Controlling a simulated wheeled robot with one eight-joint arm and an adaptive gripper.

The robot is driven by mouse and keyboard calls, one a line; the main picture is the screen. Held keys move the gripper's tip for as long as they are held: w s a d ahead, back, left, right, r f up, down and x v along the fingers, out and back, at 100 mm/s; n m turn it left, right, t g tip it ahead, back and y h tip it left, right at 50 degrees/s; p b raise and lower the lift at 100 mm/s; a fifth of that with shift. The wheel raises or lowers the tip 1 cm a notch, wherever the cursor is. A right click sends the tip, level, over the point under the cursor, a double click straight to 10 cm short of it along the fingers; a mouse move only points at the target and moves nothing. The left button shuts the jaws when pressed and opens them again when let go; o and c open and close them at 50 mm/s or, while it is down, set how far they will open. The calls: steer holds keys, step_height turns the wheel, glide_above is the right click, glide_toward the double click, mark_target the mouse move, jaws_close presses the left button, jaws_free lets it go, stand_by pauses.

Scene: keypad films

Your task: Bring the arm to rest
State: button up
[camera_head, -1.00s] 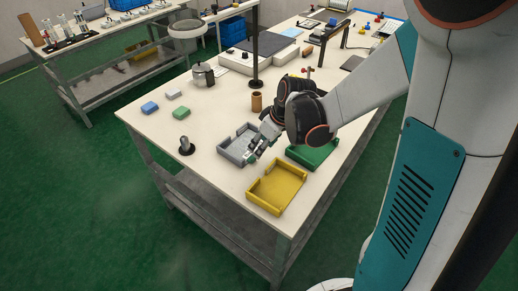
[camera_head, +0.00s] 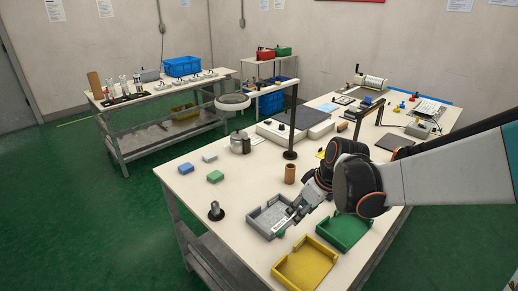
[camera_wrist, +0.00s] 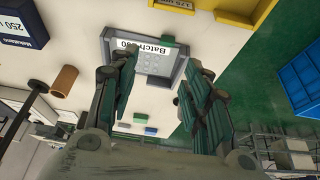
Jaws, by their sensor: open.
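My gripper (camera_head: 287,224) is at the right side of the grey tray (camera_head: 257,226) on the near table, with my arm reaching in from the right. In the wrist view my gripper (camera_wrist: 158,88) has its two fingers wide apart with nothing between them. The grey tray (camera_wrist: 181,70) shows beyond the fingers, with a white label reading "Batch" on its rim. Whether a fingertip touches the tray is not clear.
A yellow tray (camera_head: 283,274) and a green tray (camera_head: 357,238) stand close to my gripper. A brown cylinder (camera_head: 290,174), a black post (camera_head: 292,125), a metal pot (camera_head: 239,142) and small blocks (camera_head: 216,176) stand farther back.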

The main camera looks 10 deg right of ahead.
steer(key=s+a+r+m+t+h, duration=0.1)
steer(key=s+r+m, duration=0.2)
steer(key=s, duration=0.5)
steer(key=s+a+r+m+t+h, duration=0.1)
steer(key=s+r+m+t, duration=0.1)
steer(key=s+r, duration=0.4)
steer(key=shift+s+a+m, duration=0.2)
steer(key=shift+s+m, duration=0.5)
steer(key=shift+s, duration=0.55)
